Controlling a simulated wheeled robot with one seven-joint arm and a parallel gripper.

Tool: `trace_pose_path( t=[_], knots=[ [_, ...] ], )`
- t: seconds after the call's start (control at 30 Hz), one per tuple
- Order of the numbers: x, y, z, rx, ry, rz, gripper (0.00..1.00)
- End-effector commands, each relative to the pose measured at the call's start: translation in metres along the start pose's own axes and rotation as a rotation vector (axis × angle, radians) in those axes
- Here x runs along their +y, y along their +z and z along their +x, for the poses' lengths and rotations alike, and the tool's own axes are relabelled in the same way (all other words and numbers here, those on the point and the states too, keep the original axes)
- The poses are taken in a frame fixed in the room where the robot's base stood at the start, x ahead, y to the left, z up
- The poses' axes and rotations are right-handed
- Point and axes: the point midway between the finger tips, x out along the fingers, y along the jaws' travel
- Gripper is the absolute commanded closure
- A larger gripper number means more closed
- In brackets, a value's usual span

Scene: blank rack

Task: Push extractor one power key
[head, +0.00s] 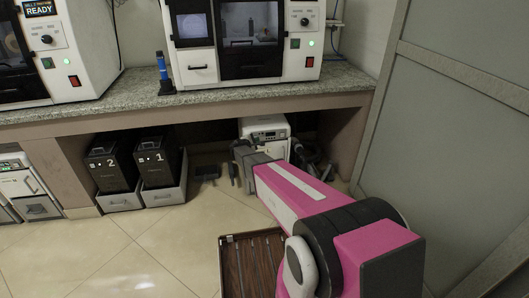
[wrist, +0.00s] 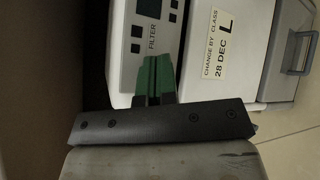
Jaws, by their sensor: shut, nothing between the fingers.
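A white unit with a control panel (head: 264,134) stands on the floor under the bench, partly hidden by my arm. In the wrist view a white unit's panel (wrist: 138,50) shows close up, turned sideways, with dark buttons, a small display and the word FILTER. A label (wrist: 221,45) on its body reads "CHANGE BY CLASS 28 DEC L". I cannot read a power key or a unit number on it. My gripper (head: 238,165) is low under the bench by the unit. Its green-tipped fingers (wrist: 154,62) are shut and empty, overlapping the panel's edge in the wrist view; contact cannot be told.
Black boxes marked 2 (head: 111,168) and 1 (head: 155,167) stand in pale trays to the left. The bench top (head: 130,95) overhangs the space. Another white unit (head: 20,182) is at far left. A brown tray (head: 225,270) lies on the floor in front.

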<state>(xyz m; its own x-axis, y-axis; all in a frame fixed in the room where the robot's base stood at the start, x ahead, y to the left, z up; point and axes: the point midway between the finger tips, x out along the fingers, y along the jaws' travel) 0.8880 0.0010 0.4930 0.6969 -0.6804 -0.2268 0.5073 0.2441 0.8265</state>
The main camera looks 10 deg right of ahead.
Motion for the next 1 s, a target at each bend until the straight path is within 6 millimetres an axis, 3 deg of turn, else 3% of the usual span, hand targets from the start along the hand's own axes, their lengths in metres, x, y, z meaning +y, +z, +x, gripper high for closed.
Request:
trace_pose_path(
  t=[0.57,1.0],
  knots=[
    [-0.006,0.006,-0.008,0.000,0.000,0.000,1.00],
    [-0.023,0.024,-0.032,0.000,-0.001,0.000,1.00]
  ],
)
